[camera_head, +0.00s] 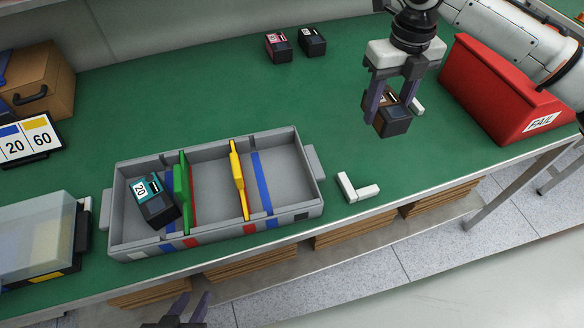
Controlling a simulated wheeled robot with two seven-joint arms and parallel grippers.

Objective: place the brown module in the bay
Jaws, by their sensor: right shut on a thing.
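The brown module (392,122), a dark block with a brown label, is held between the fingers of my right gripper (388,110), above the green table at the right. Part of it is hidden by the fingers. The grey bay tray (311,204) stands at the front left of it, apart from the module. A green divider (182,188) and a yellow divider (238,170) split the tray into compartments. A teal module marked 20 (152,200) lies tilted in the left compartment; the middle and right ones hold no module. My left gripper (188,306) is open and empty below the table's front edge.
A white L-shaped bracket (357,189) lies right of the tray; another white piece (417,106) is beside my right gripper. Two modules (279,46) (312,42) stand at the back. A red FAIL bin (500,95) is at the right. A sign reading 20 60 (28,140) is left.

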